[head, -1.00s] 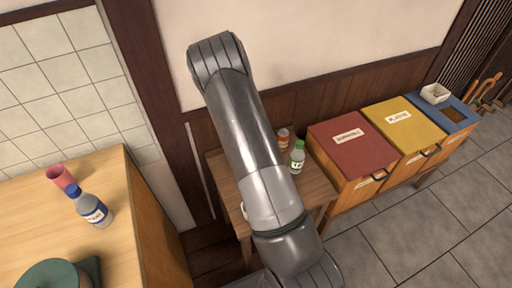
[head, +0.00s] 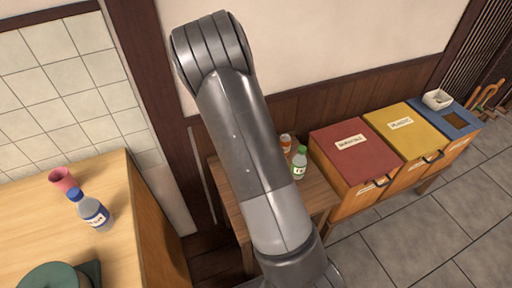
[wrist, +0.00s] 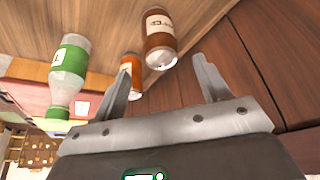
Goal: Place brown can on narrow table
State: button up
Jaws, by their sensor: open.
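The brown can (wrist: 160,38) stands on the narrow wooden table (wrist: 105,22), which shows upside down in the wrist view. My gripper (wrist: 162,62) is open and empty. The can is in line with the gap between its fingers, around or just beyond the fingertips; I cannot tell the exact depth. In the head view, my arm covers part of the narrow table (head: 316,192) and hides the brown can and my gripper.
An orange can (head: 286,143) and a green-capped bottle (head: 300,163) stand close together on the narrow table. The orange can (wrist: 131,75) is close to my left finger in the wrist view. Red (head: 350,150), yellow and blue bins stand to the right. A counter is at left.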

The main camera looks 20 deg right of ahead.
jog(key=s+a+r+n+y, duration=0.1)
jog(key=s+a+r, duration=0.25)
jog(key=r, duration=0.35)
jog(key=s+a+r+n+t+y, duration=0.15)
jog(key=s+r, duration=0.25)
jog(key=r, duration=0.4)
jog(key=s+a+r+n+y, duration=0.1)
jog(key=s+a+r+n, duration=0.2)
jog(key=r, duration=0.4)
jog(key=s+a+r+n, duration=0.1)
jog(key=s+a+r, duration=0.1)
jog(key=s+r, duration=0.3)
jog(key=s+a+r+n, duration=0.2)
jog(key=s+r, duration=0.3)
jog(key=s, duration=0.8)
jog(key=shift+t, duration=0.45)
